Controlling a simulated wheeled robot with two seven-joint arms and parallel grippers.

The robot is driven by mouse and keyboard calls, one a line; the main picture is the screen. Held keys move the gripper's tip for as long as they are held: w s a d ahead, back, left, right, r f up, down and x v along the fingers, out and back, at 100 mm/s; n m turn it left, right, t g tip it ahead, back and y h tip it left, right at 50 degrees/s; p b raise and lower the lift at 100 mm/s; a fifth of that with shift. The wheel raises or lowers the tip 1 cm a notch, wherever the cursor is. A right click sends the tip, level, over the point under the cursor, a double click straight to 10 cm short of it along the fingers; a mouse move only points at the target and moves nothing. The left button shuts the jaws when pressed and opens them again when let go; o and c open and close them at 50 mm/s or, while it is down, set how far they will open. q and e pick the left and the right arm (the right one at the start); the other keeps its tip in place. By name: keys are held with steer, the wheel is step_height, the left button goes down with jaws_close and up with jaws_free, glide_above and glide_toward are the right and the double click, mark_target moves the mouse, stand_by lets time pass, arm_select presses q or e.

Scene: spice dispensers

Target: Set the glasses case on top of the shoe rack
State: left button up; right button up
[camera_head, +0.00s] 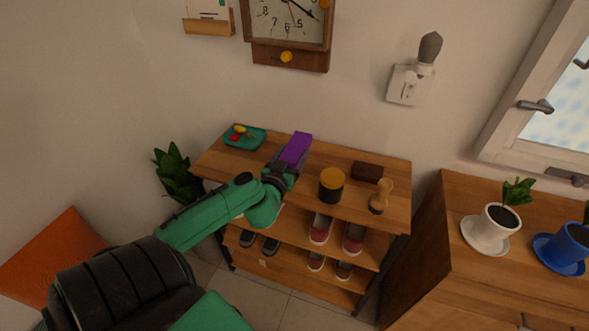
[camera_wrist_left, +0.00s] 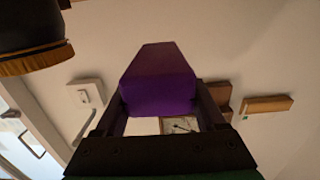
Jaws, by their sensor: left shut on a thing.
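A purple glasses case (camera_head: 297,148) is held over the top of the shoe rack (camera_head: 222,166), near its middle. My left gripper (camera_head: 283,171) is shut on the near end of the case. In the left wrist view the case (camera_wrist_left: 158,82) sits between the two fingers of the gripper (camera_wrist_left: 160,115). I cannot tell whether the case touches the rack's top board. The rack is wooden, with several shoes on its lower shelves. My right gripper is out of view.
On the rack top stand a teal tray (camera_head: 244,139) at left, a dark jar with a yellow lid (camera_head: 332,185), a dark brown box (camera_head: 367,171) and a wooden-handled tool (camera_head: 381,197) at right. A leafy plant (camera_head: 177,175) is left of the rack. A cabinet (camera_head: 470,265) stands right.

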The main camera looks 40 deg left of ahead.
arm_select(q)
steer(key=f+b, duration=0.3)
steer(key=f, duration=0.6)
steer(key=shift+w+f, duration=0.15)
steer(key=shift+w, duration=0.15)
steer(key=o, duration=1.4)
